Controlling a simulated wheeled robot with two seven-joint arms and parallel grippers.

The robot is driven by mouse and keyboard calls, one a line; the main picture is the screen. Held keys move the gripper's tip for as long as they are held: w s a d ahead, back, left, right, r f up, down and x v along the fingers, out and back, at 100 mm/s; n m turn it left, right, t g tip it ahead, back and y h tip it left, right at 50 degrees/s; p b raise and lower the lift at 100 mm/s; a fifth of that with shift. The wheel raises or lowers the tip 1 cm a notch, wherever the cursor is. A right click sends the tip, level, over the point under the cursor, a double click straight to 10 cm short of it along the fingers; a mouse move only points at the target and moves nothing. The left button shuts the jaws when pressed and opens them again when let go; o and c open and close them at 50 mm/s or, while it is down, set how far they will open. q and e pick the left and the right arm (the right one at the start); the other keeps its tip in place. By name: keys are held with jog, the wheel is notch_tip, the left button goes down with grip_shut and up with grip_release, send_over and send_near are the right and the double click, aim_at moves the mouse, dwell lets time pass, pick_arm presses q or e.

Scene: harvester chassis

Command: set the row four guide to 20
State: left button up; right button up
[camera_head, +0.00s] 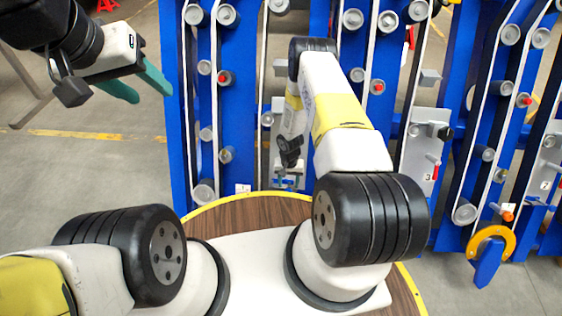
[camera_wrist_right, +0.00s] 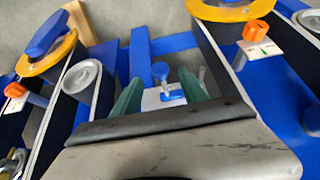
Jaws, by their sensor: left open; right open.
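My left gripper (camera_head: 152,96) is open and empty at the upper left of the head view, left of the blue frame. My right arm reaches forward to the blue frame, and my right gripper (camera_head: 287,181) is small and partly hidden there. In the right wrist view its green fingers (camera_wrist_right: 160,84) are open, on either side of a blue round-headed lever (camera_wrist_right: 160,72) over a pale plate (camera_wrist_right: 152,99). I cannot tell whether they touch it. I cannot read a row number or scale there, so I cannot confirm which row this guide belongs to.
Blue upright panels (camera_head: 236,105) carry belts and grey rollers. An orange knob (camera_head: 507,215) and a yellow arc (camera_head: 490,240) are at the right. The wrist view shows orange knobs (camera_wrist_right: 257,31) on pale dials and yellow arcs (camera_wrist_right: 66,46) nearby. Open floor (camera_head: 85,165) lies left.

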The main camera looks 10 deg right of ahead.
aim_at(288, 189)
notch_tip(288, 189, down, 5)
jog(key=shift+r, duration=0.1)
jog(key=shift+c, duration=0.2)
grip_shut()
dwell(1.4)
